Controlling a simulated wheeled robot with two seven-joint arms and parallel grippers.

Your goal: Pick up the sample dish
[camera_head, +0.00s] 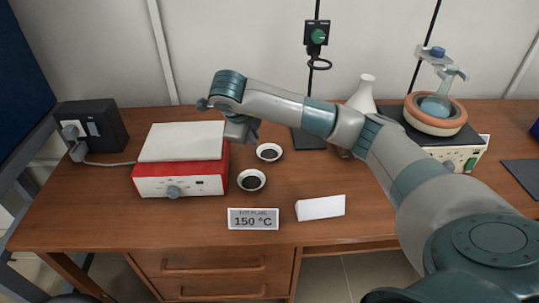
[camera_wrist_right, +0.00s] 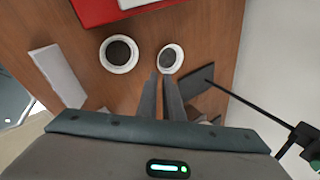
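Two small white dishes with dark contents stand on the desk. The front dish (camera_head: 251,180) shows in the right wrist view (camera_wrist_right: 119,53) at upper left. The rear dish (camera_head: 269,152) shows there (camera_wrist_right: 171,58) just beyond the fingertips. The task does not say which one is meant. My right gripper (camera_wrist_right: 161,76) has a narrow gap between its fingers, with bare wood showing through and nothing held. In the head view the right gripper (camera_head: 241,132) hangs above the hot plate's right edge, left of the rear dish. My left gripper is out of view.
A red hot plate (camera_head: 180,181) with a white top stands left of the dishes. A heater with a flask (camera_head: 436,113) and a stand rod are behind. The desk's front left is clear.

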